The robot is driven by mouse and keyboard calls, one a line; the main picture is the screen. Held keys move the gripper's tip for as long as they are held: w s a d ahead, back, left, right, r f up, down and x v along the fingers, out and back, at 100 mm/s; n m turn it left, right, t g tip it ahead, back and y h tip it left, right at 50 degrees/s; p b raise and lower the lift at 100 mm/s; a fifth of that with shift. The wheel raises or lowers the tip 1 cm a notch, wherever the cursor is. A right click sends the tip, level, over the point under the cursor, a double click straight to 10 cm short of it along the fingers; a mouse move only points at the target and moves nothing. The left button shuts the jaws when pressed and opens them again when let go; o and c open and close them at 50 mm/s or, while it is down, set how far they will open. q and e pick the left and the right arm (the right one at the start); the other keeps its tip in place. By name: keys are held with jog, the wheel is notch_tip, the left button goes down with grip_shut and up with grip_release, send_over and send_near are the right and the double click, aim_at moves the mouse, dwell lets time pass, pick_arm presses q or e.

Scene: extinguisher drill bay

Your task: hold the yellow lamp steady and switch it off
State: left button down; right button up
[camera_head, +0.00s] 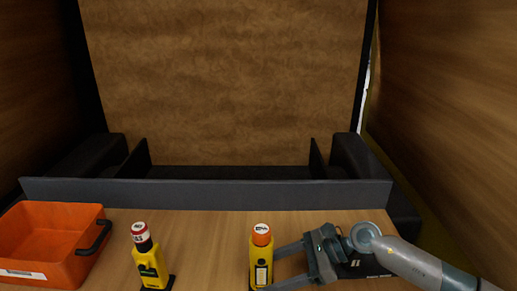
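Two yellow items stand on the wooden table, and I cannot tell for certain which is the lamp. One is a yellow cylinder (261,262) with an orange cap and a dark label panel, upright at the front middle. The other is a yellow body (149,264) with a black neck and a red-and-white top, on a dark base at the left. My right gripper (276,268) comes in from the right with its two fingers apart, their tips close to the right side of the orange-capped cylinder. Contact cannot be made out. My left gripper is not in view.
An orange crate (61,231) with a black handle stands at the left. A black item with white lettering (366,268) lies partly hidden under my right gripper. A grey ledge (205,193) runs along the table's back. Table between the two yellow items is clear.

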jog(key=v, duration=0.9)
jog(key=shift+w+r, duration=0.1)
jog(key=shift+r, duration=0.1)
